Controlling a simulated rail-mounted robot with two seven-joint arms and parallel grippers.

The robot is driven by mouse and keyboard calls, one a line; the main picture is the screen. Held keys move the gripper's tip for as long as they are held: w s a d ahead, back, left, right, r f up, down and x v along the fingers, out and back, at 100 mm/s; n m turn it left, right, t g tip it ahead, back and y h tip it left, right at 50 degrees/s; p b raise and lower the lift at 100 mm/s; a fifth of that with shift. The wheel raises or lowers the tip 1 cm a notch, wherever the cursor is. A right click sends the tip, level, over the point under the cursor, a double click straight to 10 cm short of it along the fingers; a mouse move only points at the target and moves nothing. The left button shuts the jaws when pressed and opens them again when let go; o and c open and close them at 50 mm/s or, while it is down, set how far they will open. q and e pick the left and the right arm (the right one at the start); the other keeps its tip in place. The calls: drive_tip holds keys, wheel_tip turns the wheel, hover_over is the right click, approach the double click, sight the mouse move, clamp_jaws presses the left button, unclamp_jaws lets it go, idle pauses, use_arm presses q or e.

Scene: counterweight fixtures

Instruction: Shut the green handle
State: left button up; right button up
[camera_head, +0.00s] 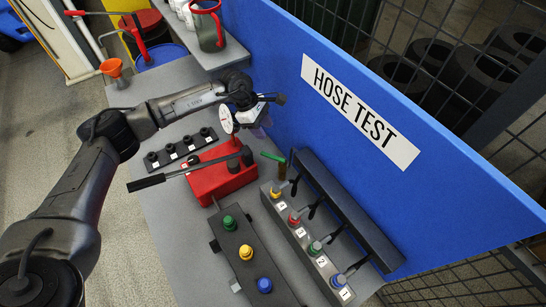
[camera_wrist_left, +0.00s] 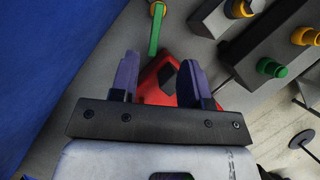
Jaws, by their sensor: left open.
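The green handle (camera_head: 272,156) is a small bar by the blue panel, just behind the red pump box (camera_head: 212,178). In the left wrist view the green handle (camera_wrist_left: 155,30) stands out lengthwise beyond my fingertips, with a yellow-orange end at the top. My left gripper (camera_head: 264,116) is above and behind the red box, short of the handle and apart from it. In the left wrist view its two purple fingers (camera_wrist_left: 159,66) are spread, with nothing held between them. My right gripper is not in view.
A round gauge (camera_head: 226,120) and a long black lever (camera_head: 165,179) are by the red box. A button box (camera_head: 245,250) and a valve manifold (camera_head: 306,240) stand in front. The blue panel (camera_head: 310,140) borders the bench.

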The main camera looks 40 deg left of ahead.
use_arm(q)
drive_tip(key=a, duration=0.2)
drive_tip(key=p, duration=0.2)
approach(275, 157)
drive_tip(key=shift+y, duration=0.4)
drive_tip(key=x, duration=0.6)
drive_tip(key=shift+d+f, duration=0.2)
drive_tip(key=shift+d, duration=0.25)
drive_tip(key=shift+x, duration=0.75)
drive_tip(key=c, duration=0.8)
